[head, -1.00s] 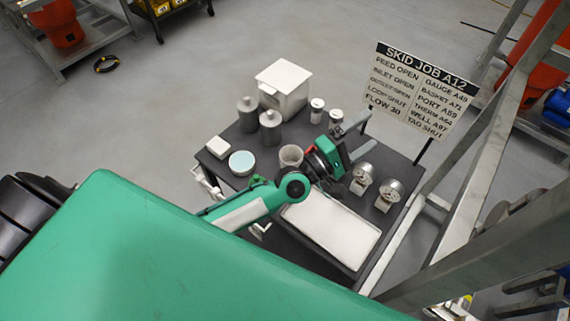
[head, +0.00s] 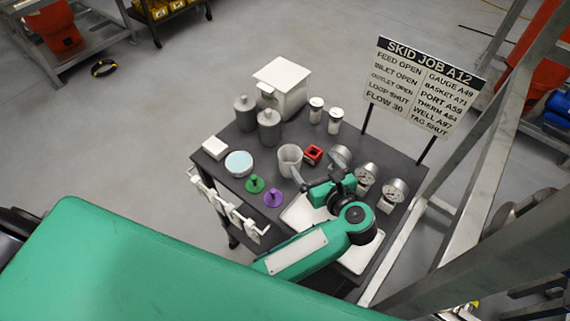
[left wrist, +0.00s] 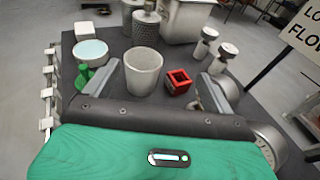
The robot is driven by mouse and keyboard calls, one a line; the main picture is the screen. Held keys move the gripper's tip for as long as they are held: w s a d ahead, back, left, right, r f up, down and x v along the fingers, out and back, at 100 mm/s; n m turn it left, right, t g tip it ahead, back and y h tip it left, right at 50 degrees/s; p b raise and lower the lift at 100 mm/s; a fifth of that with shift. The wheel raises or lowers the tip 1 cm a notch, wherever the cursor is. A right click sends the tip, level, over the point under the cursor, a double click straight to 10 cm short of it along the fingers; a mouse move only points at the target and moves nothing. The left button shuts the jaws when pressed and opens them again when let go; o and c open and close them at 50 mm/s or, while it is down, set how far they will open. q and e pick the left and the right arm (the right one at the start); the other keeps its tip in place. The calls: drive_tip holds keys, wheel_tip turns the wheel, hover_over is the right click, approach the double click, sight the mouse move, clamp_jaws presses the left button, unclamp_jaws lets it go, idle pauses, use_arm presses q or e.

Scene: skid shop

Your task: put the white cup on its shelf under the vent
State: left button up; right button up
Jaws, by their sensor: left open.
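A pale grey-white, open-topped cup (head: 290,159) stands upright on the dark cart top; it is the likeliest white cup. In the left wrist view the cup (left wrist: 143,71) has a speckled wall and shows ahead, between the two finger lines. My left gripper (head: 316,169) is open and empty. Its fingers point toward the cup and a red square block (head: 312,154), with the cup near the left fingertip. In the left wrist view the gripper (left wrist: 162,82) has its fingers spread wide. I cannot make out a shelf under a vent. My right gripper is out of view.
Round gauges (head: 367,174) stand right of my arm, and a white tray (head: 297,215) lies partly under it. A pale blue-topped dish (head: 239,163) and green and purple pieces (head: 272,197) lie left.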

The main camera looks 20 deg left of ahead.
use_arm(q)
drive_tip(key=s+f+n+g, duration=0.1)
drive_tip(key=s+f+g, duration=0.1)
drive_tip(key=p, duration=0.3)
approach(285, 151)
drive_tip(key=shift+x, duration=1.15)
drive_tip(key=shift+w+a+f, duration=0.2)
drive_tip(key=shift+w+f, duration=0.05)
drive_tip(key=shift+w, duration=0.25)
drive_tip(key=shift+w+a, duration=0.15)
drive_tip(key=shift+a, duration=0.05)
drive_tip(key=p+x, duration=0.3)
drive_tip(key=x, duration=0.1)
drive_tip(key=shift+a+r, duration=0.15)
drive_tip(key=shift+a, duration=0.1)
drive_tip(key=shift+a+f, duration=0.2)
drive_tip(key=shift+f, duration=0.05)
